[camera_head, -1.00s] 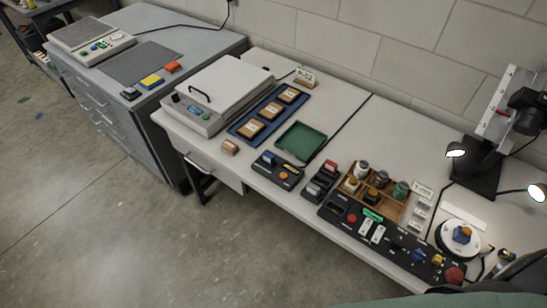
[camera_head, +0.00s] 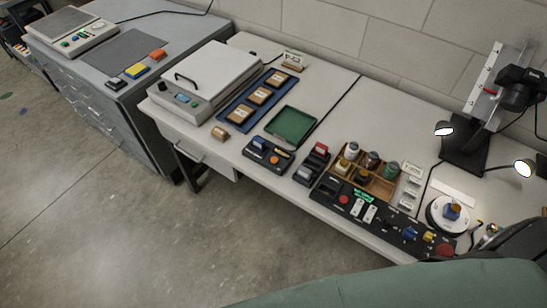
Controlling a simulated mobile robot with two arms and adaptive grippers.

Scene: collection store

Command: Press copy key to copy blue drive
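A small black copy unit (camera_head: 268,155) sits near the front edge of the white bench. A blue drive (camera_head: 262,144) stands in its left part. An orange key (camera_head: 275,160) is on its top, right of the drive. A second black holder (camera_head: 307,172) with a red-topped piece (camera_head: 321,149) stands just right of it. Neither of my grippers shows, so nothing is seen touching the key or the drive.
A green tray (camera_head: 291,125) lies behind the copy unit. A wooden box of jars (camera_head: 385,191) and a black control panel (camera_head: 365,207) are to the right. A small wooden block (camera_head: 220,133) is to the left. A lamp stand with camera (camera_head: 470,145) is at far right.

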